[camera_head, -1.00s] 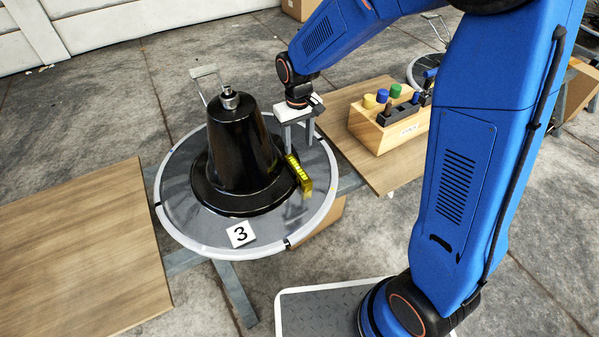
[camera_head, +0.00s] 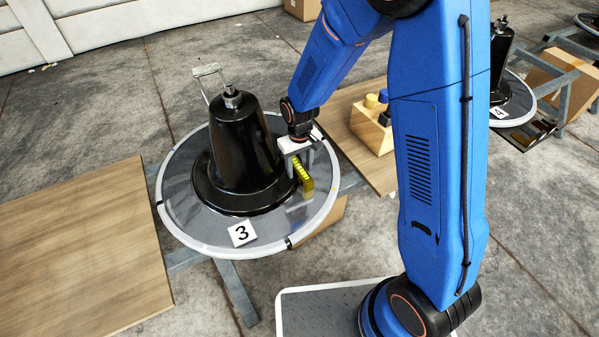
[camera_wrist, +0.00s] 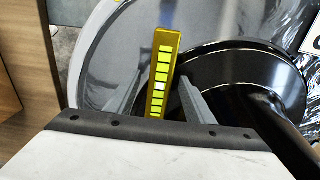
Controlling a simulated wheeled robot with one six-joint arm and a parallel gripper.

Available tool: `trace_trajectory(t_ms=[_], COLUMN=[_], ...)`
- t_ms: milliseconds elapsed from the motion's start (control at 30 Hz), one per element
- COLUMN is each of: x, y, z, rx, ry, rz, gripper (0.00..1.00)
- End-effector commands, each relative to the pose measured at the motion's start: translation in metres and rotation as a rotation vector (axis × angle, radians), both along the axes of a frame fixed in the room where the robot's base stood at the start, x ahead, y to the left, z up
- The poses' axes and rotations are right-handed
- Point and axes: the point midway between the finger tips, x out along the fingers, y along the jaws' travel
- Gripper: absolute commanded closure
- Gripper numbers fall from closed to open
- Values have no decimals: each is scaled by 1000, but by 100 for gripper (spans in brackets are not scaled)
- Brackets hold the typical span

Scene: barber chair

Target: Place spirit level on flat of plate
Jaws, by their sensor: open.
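The yellow spirit level (camera_head: 307,187) is at the right side of the round grey plate (camera_head: 262,222), next to the flange of the black cone-shaped part (camera_head: 240,150). I cannot tell whether it lies flat or leans on the flange. My gripper (camera_head: 302,170) is open, low over the plate at the level. In the wrist view, the level (camera_wrist: 162,65) stands out between the two grey fingers (camera_wrist: 160,98), with a gap on each side. Its near end is hidden behind the gripper body.
The black cone stands close to the left of my gripper. A "3" card (camera_head: 242,233) lies at the plate's front. A wooden board (camera_head: 80,245) is at left. A wooden box with coloured pegs (camera_head: 372,127) is at right, partly behind my arm. Another station stands at far right.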

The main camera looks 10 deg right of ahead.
Motion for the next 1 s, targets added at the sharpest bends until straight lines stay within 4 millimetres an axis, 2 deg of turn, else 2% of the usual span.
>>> trace_trajectory(t_ms=[133,367,567,867,1000], x=[0,0,0,0,1], y=[0,0,0,0,0], z=[-9,-10,-9,-7,5], rx=[0,0,0,1,2], ry=[0,-1,-1,-2,-4], rz=[0,0,0,0,0], gripper=[52,52,99,100,100])
